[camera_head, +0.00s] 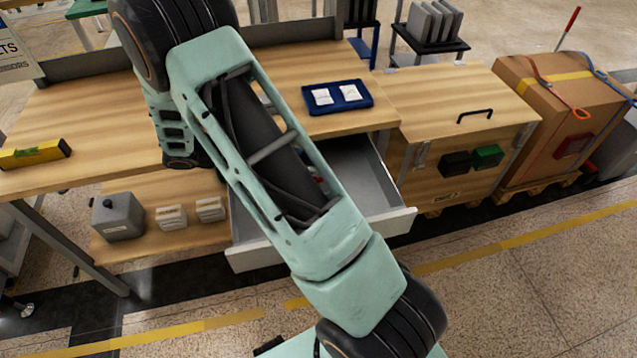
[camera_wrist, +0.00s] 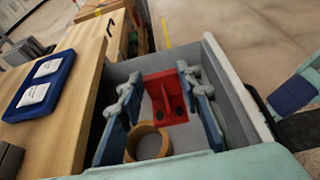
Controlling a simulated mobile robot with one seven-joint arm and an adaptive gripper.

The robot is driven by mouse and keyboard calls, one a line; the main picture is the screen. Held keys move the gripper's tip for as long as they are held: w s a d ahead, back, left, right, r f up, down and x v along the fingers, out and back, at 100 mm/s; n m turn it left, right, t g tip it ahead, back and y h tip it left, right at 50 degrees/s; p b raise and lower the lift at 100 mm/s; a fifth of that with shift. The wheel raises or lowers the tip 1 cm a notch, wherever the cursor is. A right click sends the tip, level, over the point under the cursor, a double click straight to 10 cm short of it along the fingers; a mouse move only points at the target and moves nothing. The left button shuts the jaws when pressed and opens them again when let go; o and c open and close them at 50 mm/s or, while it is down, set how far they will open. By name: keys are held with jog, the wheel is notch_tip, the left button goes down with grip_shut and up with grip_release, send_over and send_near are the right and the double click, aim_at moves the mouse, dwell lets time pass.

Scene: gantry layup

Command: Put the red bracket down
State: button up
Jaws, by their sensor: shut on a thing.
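The red bracket (camera_wrist: 166,88) shows in the wrist view between the two blue-padded fingers of my gripper (camera_wrist: 162,98), which is shut on it. Bracket and fingers are inside or just over the open grey drawer (camera_wrist: 225,78). Whether the bracket touches the drawer floor, I cannot tell. In the head view the open drawer (camera_head: 385,222) sticks out under the workbench, and my arm hides my gripper and most of the drawer's inside. A tan ring (camera_wrist: 148,143) lies in the drawer close to the bracket, toward the bottom of the wrist view.
A blue tray (camera_head: 338,109) with two white packets sits on the wooden bench top (camera_head: 290,72) beside the drawer. A yellow level (camera_head: 35,153) lies at left. A wooden crate (camera_head: 455,120) stands right of the drawer. A grey box (camera_head: 118,216) sits on the lower shelf.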

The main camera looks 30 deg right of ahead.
jog(key=f+x, duration=0.1)
jog(key=x, duration=0.4)
jog(key=f+x, duration=0.1)
jog(key=x, duration=0.4)
jog(key=a+f+x, duration=0.1)
jog(key=x, duration=0.4)
jog(key=shift+w+b, duration=0.35)
jog(key=shift+b, duration=0.05)
jog(key=shift+d+f, duration=0.3)
jog(key=shift+f, duration=0.8)
jog(key=shift+d+f, duration=0.15)
jog(key=shift+f, duration=0.75)
jog(key=shift+f, duration=0.1)
jog(key=shift+f+b, duration=0.15)
jog(key=shift+b, duration=0.25)
jog(key=o, duration=1.4)
jog(key=shift+c, duration=0.2)
